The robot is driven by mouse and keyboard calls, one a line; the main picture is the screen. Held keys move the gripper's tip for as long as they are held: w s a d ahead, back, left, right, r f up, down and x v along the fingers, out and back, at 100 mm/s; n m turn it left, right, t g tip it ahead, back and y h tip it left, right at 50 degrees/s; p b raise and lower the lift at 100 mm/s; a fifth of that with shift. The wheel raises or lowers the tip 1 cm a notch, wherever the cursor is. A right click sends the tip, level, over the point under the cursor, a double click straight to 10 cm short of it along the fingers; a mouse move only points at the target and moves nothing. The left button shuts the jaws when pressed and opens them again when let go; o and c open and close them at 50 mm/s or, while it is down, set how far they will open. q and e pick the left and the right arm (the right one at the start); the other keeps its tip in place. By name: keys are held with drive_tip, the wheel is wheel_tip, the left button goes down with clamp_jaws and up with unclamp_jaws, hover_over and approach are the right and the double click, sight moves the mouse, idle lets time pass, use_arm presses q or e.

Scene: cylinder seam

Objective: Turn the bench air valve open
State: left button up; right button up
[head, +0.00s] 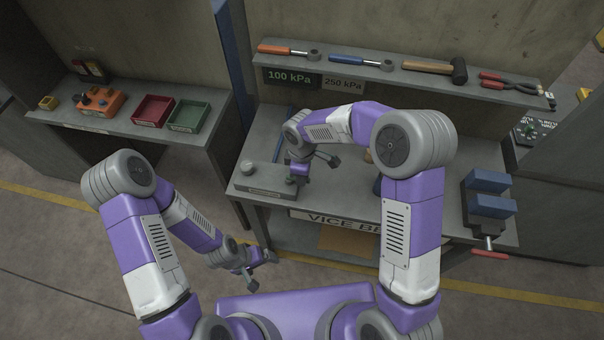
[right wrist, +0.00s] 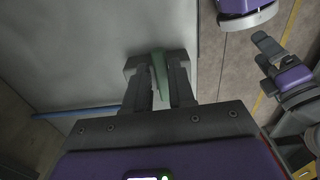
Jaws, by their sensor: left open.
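The air valve sits on a grey block (head: 262,188) at the left front corner of the vice bench. Its green handle (right wrist: 160,72) shows in the right wrist view, upright in the picture between the two fingers. My right gripper (head: 295,178) is over the right end of the block, and its fingers look closed on the handle from both sides; the handle's lower part is hidden. My left gripper (head: 262,268) is open and empty, low in front of the bench's left end, clear of the valve.
A round grey knob (head: 247,166) stands on the block's left end. A vice (head: 488,205) is at the bench's right end. A shelf (head: 400,75) above holds tools, with 100 kPa and 250 kPa signs below. A side table (head: 120,125) holds red and green trays.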

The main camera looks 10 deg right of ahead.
drive_tip(key=shift+o, duration=1.4)
drive_tip(key=shift+r, duration=0.1)
wheel_tip(320, 180, up, 7)
drive_tip(key=shift+r, duration=0.2)
